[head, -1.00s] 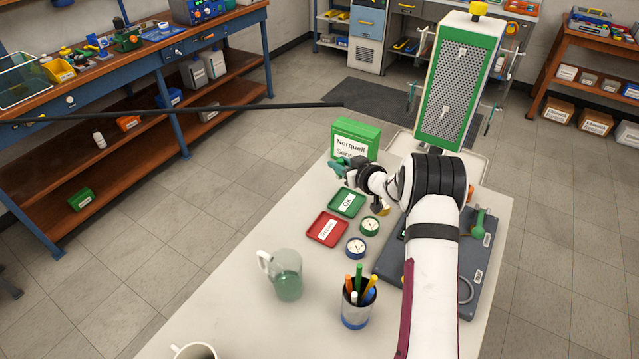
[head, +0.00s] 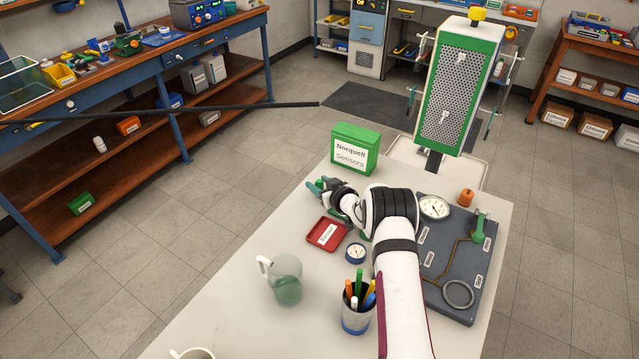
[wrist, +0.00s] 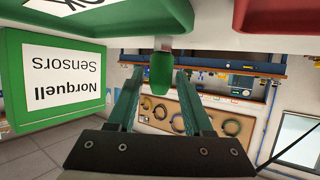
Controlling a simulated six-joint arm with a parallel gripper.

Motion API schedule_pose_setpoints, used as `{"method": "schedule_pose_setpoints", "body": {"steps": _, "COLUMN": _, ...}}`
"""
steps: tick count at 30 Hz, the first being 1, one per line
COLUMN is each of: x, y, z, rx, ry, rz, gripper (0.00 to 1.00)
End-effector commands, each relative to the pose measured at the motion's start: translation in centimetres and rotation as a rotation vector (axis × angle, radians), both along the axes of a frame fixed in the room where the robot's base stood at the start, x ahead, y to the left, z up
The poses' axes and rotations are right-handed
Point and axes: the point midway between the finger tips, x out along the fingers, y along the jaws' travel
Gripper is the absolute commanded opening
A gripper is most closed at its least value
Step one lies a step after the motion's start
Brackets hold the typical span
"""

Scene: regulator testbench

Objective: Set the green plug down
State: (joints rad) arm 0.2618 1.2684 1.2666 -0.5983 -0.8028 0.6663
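The green plug (wrist: 161,74) shows between my two teal fingertips in the wrist view, its narrow end toward the bench surface, which is at the top of that picture. A narrow gap shows between the plug and each finger, so my gripper (wrist: 160,76) looks open around it. I cannot tell whether the plug touches the bench. In the head view my gripper (head: 321,187) is low at the bench's left edge, in front of the green Norquell Sensors box (head: 353,150). The plug is not clearly distinguishable there.
The green OK tray (wrist: 110,14) is close to the plug in the wrist view. The red tray (head: 327,233), a blue gauge (head: 355,253), a pen cup (head: 357,310) and a glass jug (head: 286,280) stand nearer. A grey board (head: 458,260) lies right of my arm.

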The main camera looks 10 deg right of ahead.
Motion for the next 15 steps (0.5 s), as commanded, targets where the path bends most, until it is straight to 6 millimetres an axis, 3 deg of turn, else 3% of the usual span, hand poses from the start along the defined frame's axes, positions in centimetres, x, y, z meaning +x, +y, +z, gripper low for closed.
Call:
{"method": "schedule_pose_setpoints", "body": {"steps": 11, "x": 0.0, "y": 0.0, "z": 0.4, "rx": 0.000, "ry": 0.000, "rz": 0.000, "gripper": 0.61}}
{"method": "schedule_pose_setpoints", "body": {"steps": 15, "x": -1.8, "y": -0.6, "z": 1.2, "rx": 0.000, "ry": 0.001, "rz": -0.001, "gripper": 0.61}}
